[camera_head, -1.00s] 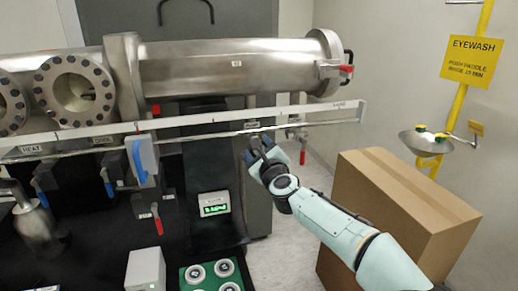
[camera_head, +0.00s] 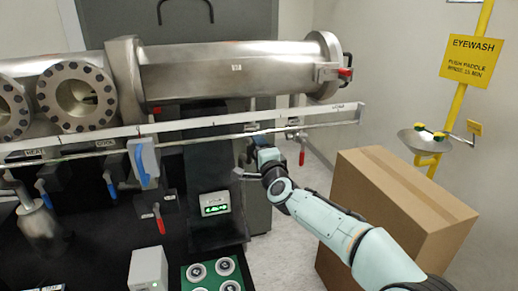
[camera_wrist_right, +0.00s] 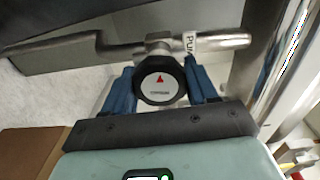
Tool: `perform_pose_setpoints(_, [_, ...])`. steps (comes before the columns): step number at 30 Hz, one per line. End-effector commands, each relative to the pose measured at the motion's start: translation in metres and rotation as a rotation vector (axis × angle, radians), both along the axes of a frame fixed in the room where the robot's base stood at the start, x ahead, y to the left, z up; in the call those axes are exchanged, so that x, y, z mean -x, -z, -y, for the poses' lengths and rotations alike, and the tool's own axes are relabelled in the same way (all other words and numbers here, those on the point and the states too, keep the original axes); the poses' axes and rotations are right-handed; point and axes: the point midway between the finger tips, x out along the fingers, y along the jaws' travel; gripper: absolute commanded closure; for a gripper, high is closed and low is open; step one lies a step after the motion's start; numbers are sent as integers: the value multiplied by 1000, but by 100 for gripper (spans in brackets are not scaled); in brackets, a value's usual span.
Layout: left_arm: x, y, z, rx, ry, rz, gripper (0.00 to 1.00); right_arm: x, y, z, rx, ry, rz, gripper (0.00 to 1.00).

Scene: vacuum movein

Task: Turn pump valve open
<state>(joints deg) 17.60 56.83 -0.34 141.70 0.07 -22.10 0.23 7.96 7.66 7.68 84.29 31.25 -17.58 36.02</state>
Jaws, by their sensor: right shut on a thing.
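The pump valve shows in the right wrist view as a dark round knob (camera_wrist_right: 161,80) with a red triangle on its white centre. It sits on a metal pipe, and a partly hidden label beginning "PU" (camera_wrist_right: 190,42) is beside it. My right gripper (camera_wrist_right: 162,88) has its blue fingers on both sides of the knob and is shut on it. In the head view my right gripper (camera_head: 248,168) is at the pipework under the long rail, and it hides the knob there. My left gripper is in neither view.
A large steel cylinder (camera_head: 225,70) lies above the rail (camera_head: 210,127). A red-handled valve (camera_head: 302,155) hangs right of my gripper. A lit display box (camera_head: 215,205) is below it. A cardboard box (camera_head: 400,205) stands close to my right arm, with an eyewash basin (camera_head: 424,143) behind.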

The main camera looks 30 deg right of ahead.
Motion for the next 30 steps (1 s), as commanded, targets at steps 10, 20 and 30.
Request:
perform_pose_setpoints(10, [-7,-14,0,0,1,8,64,0,-2,0,320,0,-78,73])
perform_pose_setpoints(20, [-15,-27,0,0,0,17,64,0,-2,0,625,0,-150,73])
perform_pose_setpoints(30, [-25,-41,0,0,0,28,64,-1,-3,-1,939,0,-224,73])
